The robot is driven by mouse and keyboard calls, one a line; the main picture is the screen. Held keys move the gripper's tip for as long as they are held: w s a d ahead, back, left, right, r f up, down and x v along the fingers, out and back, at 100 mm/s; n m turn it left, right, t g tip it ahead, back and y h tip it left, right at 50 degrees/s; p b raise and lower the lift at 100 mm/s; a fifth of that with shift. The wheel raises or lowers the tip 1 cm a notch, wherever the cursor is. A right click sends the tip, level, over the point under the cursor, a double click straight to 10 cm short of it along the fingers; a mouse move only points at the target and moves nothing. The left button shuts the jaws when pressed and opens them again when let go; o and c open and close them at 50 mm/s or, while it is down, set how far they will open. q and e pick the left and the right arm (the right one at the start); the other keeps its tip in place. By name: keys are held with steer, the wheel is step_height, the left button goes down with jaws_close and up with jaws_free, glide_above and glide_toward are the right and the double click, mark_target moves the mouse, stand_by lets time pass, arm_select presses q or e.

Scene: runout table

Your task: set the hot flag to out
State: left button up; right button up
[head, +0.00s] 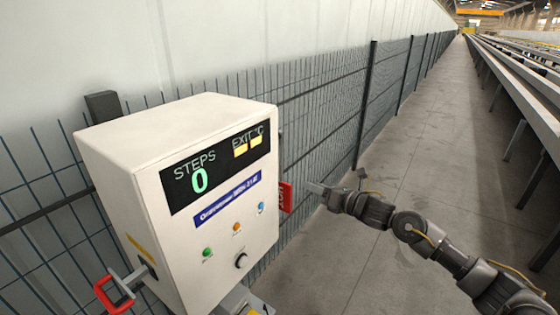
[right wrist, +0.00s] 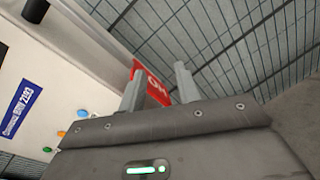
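My left gripper is not in view.
The cabinet's display (head: 215,168) reads STEPS 0, with coloured lamps and a black knob (head: 241,260) below. A red handle (head: 104,295) sticks out at its left. A mesh fence (head: 330,110) runs behind. The walkway (head: 410,160) is clear; long tables (head: 520,85) stand right.

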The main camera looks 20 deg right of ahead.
mark_target(282, 157)
steer(key=s+a+r+n+y, duration=0.2)
steer(key=s+a+r+n, duration=0.15)
steer(key=r+n, duration=0.45)
steer(key=shift+m+g, duration=0.4)
steer(key=shift+m, duration=0.1)
steer(key=p+x, duration=0.1)
steer(key=x, duration=0.2)
steer(key=r+p+x, duration=0.1)
steer(key=x, duration=0.2)
steer(key=p+x, duration=0.2)
steer(key=shift+w+r, duration=0.4)
steer(key=shift+w, duration=0.15)
steer(key=shift+w+a+f, duration=0.2)
steer(key=shift+w+a, duration=0.4)
jaws_close()
